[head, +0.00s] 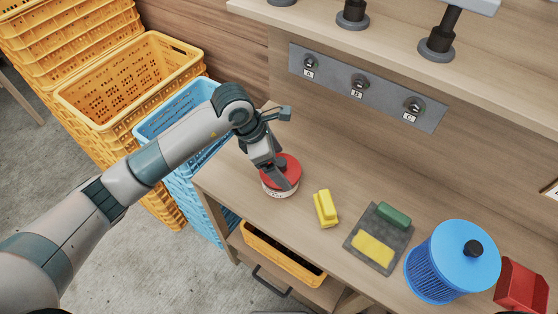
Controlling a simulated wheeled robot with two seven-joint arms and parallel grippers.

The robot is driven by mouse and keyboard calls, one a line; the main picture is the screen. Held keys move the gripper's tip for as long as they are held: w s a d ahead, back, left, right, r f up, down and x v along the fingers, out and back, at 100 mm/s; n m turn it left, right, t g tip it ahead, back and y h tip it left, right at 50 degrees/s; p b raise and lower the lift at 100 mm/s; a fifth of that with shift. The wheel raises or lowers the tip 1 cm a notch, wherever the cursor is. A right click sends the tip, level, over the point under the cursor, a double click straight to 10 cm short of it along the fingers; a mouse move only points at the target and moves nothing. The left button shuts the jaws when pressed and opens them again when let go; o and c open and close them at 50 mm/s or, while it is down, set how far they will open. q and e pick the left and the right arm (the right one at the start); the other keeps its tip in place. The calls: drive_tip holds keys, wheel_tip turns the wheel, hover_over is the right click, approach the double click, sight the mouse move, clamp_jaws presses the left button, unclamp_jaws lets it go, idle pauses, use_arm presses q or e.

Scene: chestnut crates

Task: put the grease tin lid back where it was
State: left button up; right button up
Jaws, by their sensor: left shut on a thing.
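The grease tin (281,192) is a low round white tin standing near the left end of the wooden bench. Its red lid (291,164) is over the tin's top; I cannot tell whether it is fully seated. My left gripper (282,180) points down at the lid from above and is shut on it. The fingers cover part of the lid, and the lid hides the tin's opening. My right gripper is not in view.
Right of the tin on the bench (300,222) are a yellow block (325,208), a grey mat (360,222) with green and yellow blocks, a blue canister (432,272) and a red box (520,287). Stacked yellow crates (110,130) and blue crates (160,128) stand left.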

use_arm(q)
drive_tip(key=shift+f, duration=0.45)
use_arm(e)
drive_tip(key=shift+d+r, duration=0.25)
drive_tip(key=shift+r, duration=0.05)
use_arm(q)
drive_tip(key=shift+f, duration=0.1)
drive_tip(key=shift+f+b, duration=0.25)
drive_tip(key=shift+b, duration=0.1)
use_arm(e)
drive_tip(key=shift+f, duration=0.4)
use_arm(q)
drive_tip(key=o, duration=0.9)
drive_tip(key=shift+c, duration=0.2)
drive_tip(key=shift+o, duration=0.3)
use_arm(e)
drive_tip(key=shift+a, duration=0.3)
use_arm(q)
drive_tip(key=shift+r, duration=0.1)
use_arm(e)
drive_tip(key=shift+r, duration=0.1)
